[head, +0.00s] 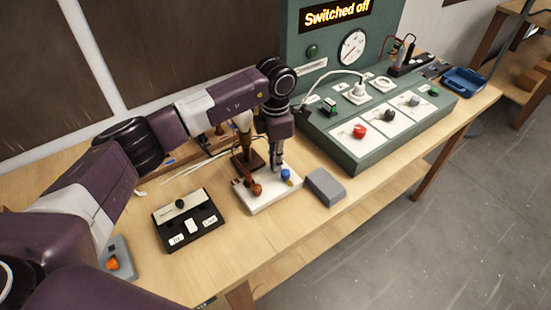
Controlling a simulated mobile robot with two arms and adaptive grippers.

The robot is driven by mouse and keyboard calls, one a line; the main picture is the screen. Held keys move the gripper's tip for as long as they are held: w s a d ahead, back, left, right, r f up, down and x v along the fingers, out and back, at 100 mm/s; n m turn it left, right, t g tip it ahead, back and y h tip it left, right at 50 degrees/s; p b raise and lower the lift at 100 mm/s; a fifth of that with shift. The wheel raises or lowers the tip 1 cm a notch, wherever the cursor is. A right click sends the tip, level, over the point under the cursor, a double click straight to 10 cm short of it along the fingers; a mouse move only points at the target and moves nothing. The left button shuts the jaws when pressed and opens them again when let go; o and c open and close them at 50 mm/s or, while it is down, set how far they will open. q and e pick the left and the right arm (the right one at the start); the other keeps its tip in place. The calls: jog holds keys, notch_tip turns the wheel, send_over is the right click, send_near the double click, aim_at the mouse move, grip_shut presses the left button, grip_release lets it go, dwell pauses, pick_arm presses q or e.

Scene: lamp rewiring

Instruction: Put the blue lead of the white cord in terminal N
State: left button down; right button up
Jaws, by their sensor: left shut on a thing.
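A white terminal base (268,199) stands on the bench with a red-brown knob (256,190) and a blue knob (286,174). I cannot read any N mark at this size. My left gripper (277,166) points down over the base, close beside the blue knob. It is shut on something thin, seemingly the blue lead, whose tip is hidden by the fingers. The white cord (186,171) lies behind the base, and its end runs towards my gripper. Whether the lead is inside the terminal cannot be told. My right gripper is out of view.
A black box with white keys (190,222) stands left of the base and a grey block (323,187) right of it. A green test panel (375,151) fills the bench beyond; its sign reads "Switched off". A blue tray (463,80) lies at the far end.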

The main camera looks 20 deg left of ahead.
pick_arm(q)
jog(key=shift+f+b, duration=0.35)
jog(key=shift+f, duration=0.1)
jog(key=c, duration=1.9)
grip_release()
